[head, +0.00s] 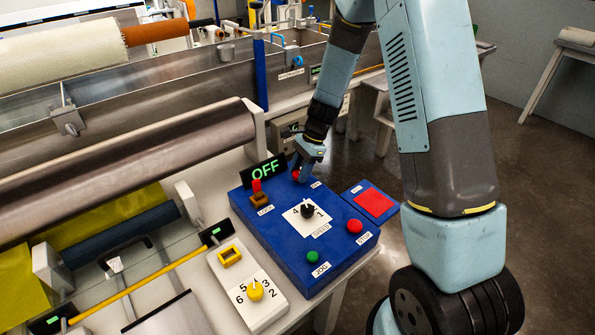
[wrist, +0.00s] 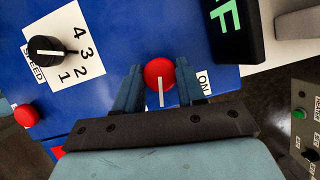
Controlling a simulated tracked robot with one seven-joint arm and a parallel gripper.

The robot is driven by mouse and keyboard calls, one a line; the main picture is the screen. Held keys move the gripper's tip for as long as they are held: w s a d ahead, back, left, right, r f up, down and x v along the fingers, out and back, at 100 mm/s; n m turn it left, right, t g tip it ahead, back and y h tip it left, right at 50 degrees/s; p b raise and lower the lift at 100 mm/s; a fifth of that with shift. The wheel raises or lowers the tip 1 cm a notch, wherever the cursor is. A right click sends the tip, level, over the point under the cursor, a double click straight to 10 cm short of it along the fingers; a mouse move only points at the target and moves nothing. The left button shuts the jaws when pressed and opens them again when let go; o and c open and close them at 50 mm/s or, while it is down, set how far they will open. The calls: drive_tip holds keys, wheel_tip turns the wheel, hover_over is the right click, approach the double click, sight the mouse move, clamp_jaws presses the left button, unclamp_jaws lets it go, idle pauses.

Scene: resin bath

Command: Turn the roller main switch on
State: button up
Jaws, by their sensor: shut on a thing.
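The roller main switch is a round red knob (wrist: 159,74) with a white pointer line, on the blue control panel (wrist: 120,20). The knob also shows in the head view (head: 296,174), partly hidden by my gripper (head: 304,165). In the wrist view my gripper (wrist: 159,86) has one finger on each side of the knob and is shut on it. The pointer line runs toward the gripper's body. An "ON" label (wrist: 204,82) lies to the right of the knob. The black display (head: 264,171) behind the panel reads "OFF" in green.
The panel also carries a black speed dial (head: 308,211), a red button (head: 355,226), a green button (head: 313,257) and a red-topped lever (head: 257,188). A white box with a yellow dial (head: 255,291) stands in front. A steel roller (head: 130,165) lies left.

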drive_tip(key=n+g, duration=0.1)
drive_tip(key=n, duration=0.1)
drive_tip(key=n+h, duration=0.1)
drive_tip(key=n, duration=0.2)
drive_tip(key=shift+d+n+g, duration=0.1)
drive_tip(key=shift+n+g, duration=0.2)
drive_tip(key=shift+g, duration=0.1)
drive_tip(key=n+h, duration=0.2)
drive_tip(key=n, duration=0.2)
drive_tip(key=shift+w+n+g, duration=0.1)
drive_tip(key=shift+n+g, duration=0.3)
drive_tip(key=o, duration=1)
drive_tip(key=shift+a, duration=0.2)
drive_tip(key=shift+o, duration=0.2)
drive_tip(key=shift+w+r, duration=0.1)
